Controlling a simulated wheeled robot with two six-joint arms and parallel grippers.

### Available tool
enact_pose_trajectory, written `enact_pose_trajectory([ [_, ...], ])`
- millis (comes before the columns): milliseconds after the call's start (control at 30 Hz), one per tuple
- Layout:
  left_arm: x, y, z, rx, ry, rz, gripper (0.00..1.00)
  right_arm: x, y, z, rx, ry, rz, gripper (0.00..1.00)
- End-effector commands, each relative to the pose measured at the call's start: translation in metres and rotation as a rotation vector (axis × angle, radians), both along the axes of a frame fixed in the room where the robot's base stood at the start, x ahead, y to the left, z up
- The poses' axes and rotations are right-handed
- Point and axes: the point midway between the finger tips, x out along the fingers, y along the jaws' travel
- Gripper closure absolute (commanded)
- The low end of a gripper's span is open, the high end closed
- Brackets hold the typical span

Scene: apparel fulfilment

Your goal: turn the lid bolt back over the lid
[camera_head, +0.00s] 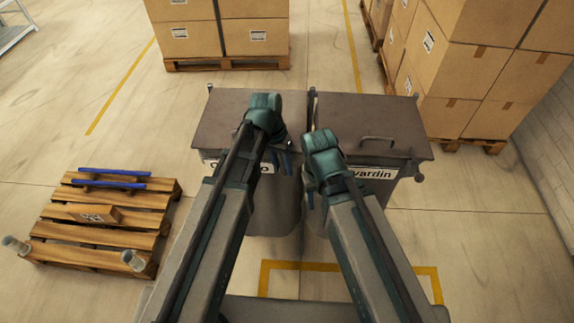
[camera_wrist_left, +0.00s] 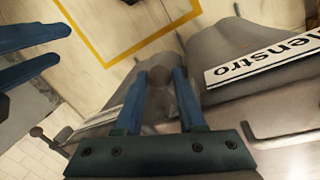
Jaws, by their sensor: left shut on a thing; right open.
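Two grey bins stand side by side, with a left lid (camera_head: 225,118) and a right lid (camera_head: 352,112) lying flat on top. My left gripper (camera_head: 283,164) is at the front right corner of the left bin. In the left wrist view its blue fingers (camera_wrist_left: 158,92) are shut on a dark round knob (camera_wrist_left: 160,74), which appears to be the lid bolt's end. The rest of the bolt is mostly hidden. My right gripper (camera_head: 308,196) is open and empty in front of the right bin's left side; its fingers also show in the left wrist view (camera_wrist_left: 32,55).
Another knob (camera_head: 419,178) sticks out at the right bin's front right corner. White labels (camera_head: 372,173) mark the fronts. A low pallet (camera_head: 95,227) lies at left; stacked cartons (camera_head: 245,38) stand behind and more cartons (camera_head: 460,75) at right. Floor is clear at front right.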

Motion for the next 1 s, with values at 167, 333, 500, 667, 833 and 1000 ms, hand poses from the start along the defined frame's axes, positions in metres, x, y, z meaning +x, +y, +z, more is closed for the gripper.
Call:
enact_pose_trajectory([
  [167, 0.0002, 0.0056, 0.0000, 0.000, 0.000, -0.088, 1.00, 0.0000, 0.0000, 0.0000, 0.000, 0.000, 0.000, 0.50],
  [333, 0.0003, 0.0085, 0.0000, 0.000, -0.001, -0.139, 1.00, 0.0000, 0.0000, 0.0000, 0.000, 0.000, 0.000, 0.50],
  [500, 0.0002, 0.0099, 0.0000, 0.000, -0.002, -0.164, 1.00, 0.0000, 0.0000, 0.0000, 0.000, 0.000, 0.000, 0.50],
  [667, 0.0002, 0.0103, 0.0000, 0.001, -0.001, -0.170, 1.00, 0.0000, 0.0000, 0.0000, 0.000, 0.000, 0.000, 0.50],
  [833, 0.0002, 0.0104, 0.0000, 0.001, -0.001, -0.169, 1.00, 0.0000, 0.0000, 0.0000, 0.000, 0.000, 0.000, 0.50],
  [1000, 0.0002, 0.0106, -0.0001, 0.002, 0.000, -0.168, 0.48, 0.0000, 0.0000, 0.0000, 0.000, 0.000, 0.000, 0.50],
])
